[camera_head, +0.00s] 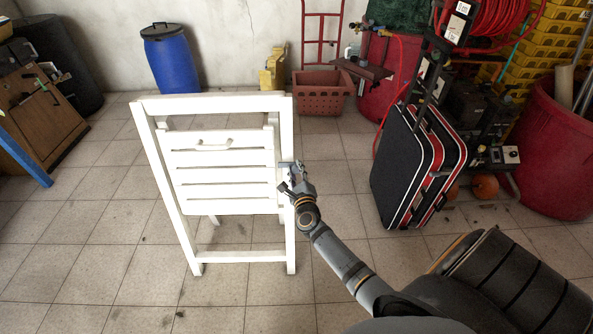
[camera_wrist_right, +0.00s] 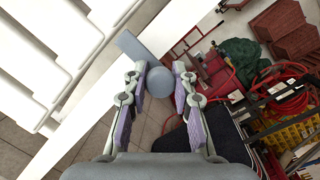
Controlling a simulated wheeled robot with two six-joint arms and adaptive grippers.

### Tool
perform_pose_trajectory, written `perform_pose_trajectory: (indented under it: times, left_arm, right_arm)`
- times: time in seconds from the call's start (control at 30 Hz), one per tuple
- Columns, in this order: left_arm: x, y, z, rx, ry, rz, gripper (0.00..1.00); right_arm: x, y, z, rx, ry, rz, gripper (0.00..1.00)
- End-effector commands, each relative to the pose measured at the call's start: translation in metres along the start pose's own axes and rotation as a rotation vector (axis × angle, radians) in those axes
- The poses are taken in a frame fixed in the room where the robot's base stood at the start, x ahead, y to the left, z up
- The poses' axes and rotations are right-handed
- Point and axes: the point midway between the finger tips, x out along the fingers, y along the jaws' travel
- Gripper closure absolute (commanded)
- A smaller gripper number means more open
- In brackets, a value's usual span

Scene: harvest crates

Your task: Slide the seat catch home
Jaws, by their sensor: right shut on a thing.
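A white slatted wooden folding chair (camera_head: 215,103) stands upright on the tiled floor, its slatted panel lying close within the outer frame. My right gripper (camera_head: 291,180) is at the chair's right upright, about mid-height. In the right wrist view the seat catch shows as a grey round knob (camera_wrist_right: 159,82) with a flat grey bar (camera_wrist_right: 131,46) beside the white frame. My right gripper's fingers (camera_wrist_right: 163,72) are shut on the knob, one on each side. In the head view the catch is mostly hidden by the gripper. My left gripper is not in view.
A black suitcase with red trim (camera_head: 420,165) stands right of the chair. A reddish plastic crate (camera_head: 322,97), a blue drum (camera_head: 171,62) and a yellow container (camera_head: 273,68) stand along the back wall. The floor left and front of the chair is clear.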

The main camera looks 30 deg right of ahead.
Motion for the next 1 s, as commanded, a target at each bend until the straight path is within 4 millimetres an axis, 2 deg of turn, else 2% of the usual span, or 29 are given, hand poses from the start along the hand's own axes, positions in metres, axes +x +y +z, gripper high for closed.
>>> perform_pose_trajectory:
  times: [0.23,0.33,0.5,0.53,0.67,0.7,1.0]
  left_arm:
    - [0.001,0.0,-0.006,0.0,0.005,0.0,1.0]
    - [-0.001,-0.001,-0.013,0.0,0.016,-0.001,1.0]
    - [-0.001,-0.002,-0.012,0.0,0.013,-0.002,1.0]
    - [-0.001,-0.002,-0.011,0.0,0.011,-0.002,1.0]
    - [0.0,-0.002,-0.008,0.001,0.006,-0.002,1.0]
    - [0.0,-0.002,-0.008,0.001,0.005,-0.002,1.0]
    - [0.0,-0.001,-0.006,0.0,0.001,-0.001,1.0]
  right_arm:
    - [0.005,0.022,0.022,0.004,0.0,-0.002,1.0]
    - [0.005,0.023,0.024,0.0,-0.001,-0.001,1.0]
    - [0.005,0.023,0.024,0.001,-0.002,0.0,1.0]
    - [0.005,0.023,0.024,0.001,-0.002,0.0,0.7]
    - [0.005,0.023,0.024,0.001,-0.001,0.0,0.52]
    - [0.005,0.023,0.023,0.001,-0.001,0.0,0.5]
    - [0.003,0.023,0.022,0.0,0.0,0.0,0.5]
